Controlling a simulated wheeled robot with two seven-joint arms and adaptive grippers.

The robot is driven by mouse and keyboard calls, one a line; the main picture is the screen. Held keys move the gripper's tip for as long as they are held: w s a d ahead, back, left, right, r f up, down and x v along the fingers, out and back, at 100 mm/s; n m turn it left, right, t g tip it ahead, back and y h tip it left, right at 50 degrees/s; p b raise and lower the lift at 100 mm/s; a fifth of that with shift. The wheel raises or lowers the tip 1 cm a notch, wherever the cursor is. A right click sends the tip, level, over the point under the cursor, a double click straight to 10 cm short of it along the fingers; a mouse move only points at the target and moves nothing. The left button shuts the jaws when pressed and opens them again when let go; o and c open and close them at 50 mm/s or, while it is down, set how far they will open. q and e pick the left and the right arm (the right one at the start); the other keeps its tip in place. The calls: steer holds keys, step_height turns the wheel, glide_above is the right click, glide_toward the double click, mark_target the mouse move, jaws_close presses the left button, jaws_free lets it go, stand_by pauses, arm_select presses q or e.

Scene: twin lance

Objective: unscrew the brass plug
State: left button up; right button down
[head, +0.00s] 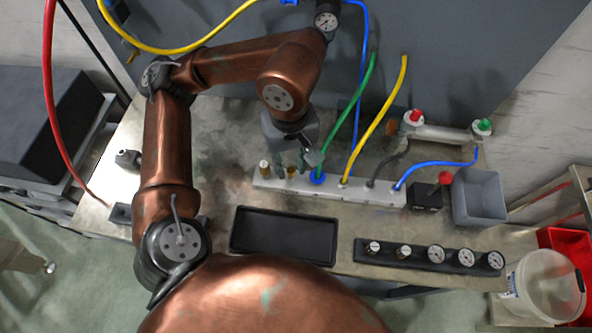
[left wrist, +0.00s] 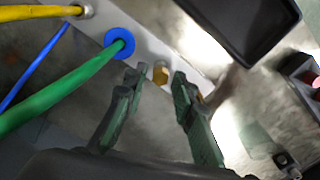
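A pale manifold block (head: 358,193) lies on the bench, with its face (left wrist: 130,45) in the left wrist view. In the head view a brass plug (head: 264,168) stands at its left end, and a second brass piece (head: 291,172) stands beside it, under my gripper. My left gripper (head: 291,162) points down over the block. In the left wrist view its fingers (left wrist: 160,78) are apart, with a hexagonal brass plug (left wrist: 161,75) showing between the tips. Whether they touch it I cannot tell. Another brass bit (left wrist: 205,97) is partly hidden behind the right finger. My right gripper is not in view.
A green hose (head: 345,115) with a blue collar rises close beside the gripper; yellow, dark and blue hoses stand farther right. An empty black tray (head: 285,258) lies in front. A gauge rack (head: 428,254) and grey bin (head: 478,196) are at right.

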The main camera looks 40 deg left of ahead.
arm_select(q)
steer(key=m+b, duration=0.2)
steer(key=m, duration=0.6)
steer(key=shift+m, duration=0.4)
steer(key=m, duration=0.3)
steer(key=shift+m+b, duration=0.3)
steer(key=shift+b, duration=0.05)
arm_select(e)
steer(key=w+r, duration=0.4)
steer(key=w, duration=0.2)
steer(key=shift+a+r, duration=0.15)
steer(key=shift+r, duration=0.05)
arm_select(q)
steer(key=shift+c, duration=0.5)
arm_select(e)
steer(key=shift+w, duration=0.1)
arm_select(q)
jaws_close()
